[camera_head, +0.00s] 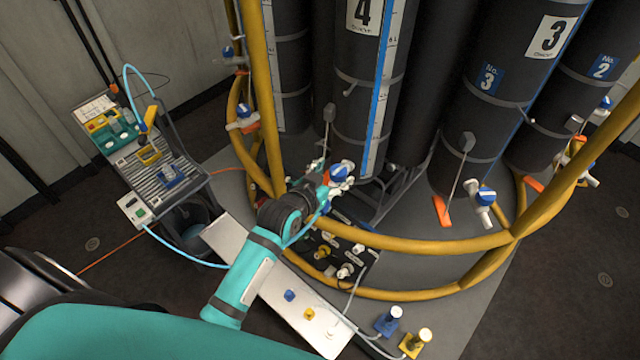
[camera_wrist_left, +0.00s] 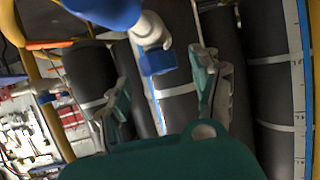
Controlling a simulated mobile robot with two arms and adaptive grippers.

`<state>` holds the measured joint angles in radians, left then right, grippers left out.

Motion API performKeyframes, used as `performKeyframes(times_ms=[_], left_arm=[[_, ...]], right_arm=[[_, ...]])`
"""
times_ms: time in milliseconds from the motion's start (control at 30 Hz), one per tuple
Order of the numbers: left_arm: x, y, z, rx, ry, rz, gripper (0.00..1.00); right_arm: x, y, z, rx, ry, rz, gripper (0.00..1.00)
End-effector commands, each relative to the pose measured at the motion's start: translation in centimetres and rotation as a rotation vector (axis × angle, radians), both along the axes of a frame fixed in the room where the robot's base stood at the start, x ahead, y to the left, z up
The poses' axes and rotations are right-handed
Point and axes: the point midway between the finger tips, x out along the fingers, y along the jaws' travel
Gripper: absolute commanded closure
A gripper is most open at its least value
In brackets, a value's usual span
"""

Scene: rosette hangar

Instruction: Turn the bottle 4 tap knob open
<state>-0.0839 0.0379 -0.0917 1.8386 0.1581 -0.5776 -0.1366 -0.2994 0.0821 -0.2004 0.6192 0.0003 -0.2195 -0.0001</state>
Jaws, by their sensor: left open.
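Bottle 4 (camera_head: 352,110) is a tall dark cylinder with a "4" label, standing behind the yellow rail. Its tap knob (camera_head: 342,170) is blue and sits low on the bottle's front, on a white tap body. My left gripper (camera_head: 324,180) is open right at this tap, with its fingers partly overlapping it. In the left wrist view a blue knob (camera_wrist_left: 104,8) and a white tap (camera_wrist_left: 150,30) with a blue end show at the top, beyond the open fingers (camera_wrist_left: 160,92). Whether a finger touches the knob I cannot tell. My right gripper is out of view.
A curved yellow rail (camera_head: 430,246) runs in front of the bottles. Bottle 3 (camera_head: 485,130) stands to the right with its own blue tap knob (camera_head: 485,196). A cart (camera_head: 160,165) with tools stands at the left. A pale board (camera_head: 300,318) with blue and yellow pieces lies below my arm.

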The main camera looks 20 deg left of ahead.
Motion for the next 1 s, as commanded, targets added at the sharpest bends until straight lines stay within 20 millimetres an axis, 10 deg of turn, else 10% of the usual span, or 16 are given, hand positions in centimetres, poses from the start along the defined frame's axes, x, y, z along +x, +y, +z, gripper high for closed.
performKeyframes(times_ms=[400, 1000], left_arm=[[-7.0, 1.2, 2.9, 0.000, 0.000, 0.000, 0.35], [-7.7, 1.4, 3.3, -0.001, 0.000, 0.000, 0.35]], right_arm=[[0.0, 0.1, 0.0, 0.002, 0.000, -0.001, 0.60], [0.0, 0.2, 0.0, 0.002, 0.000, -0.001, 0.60]])
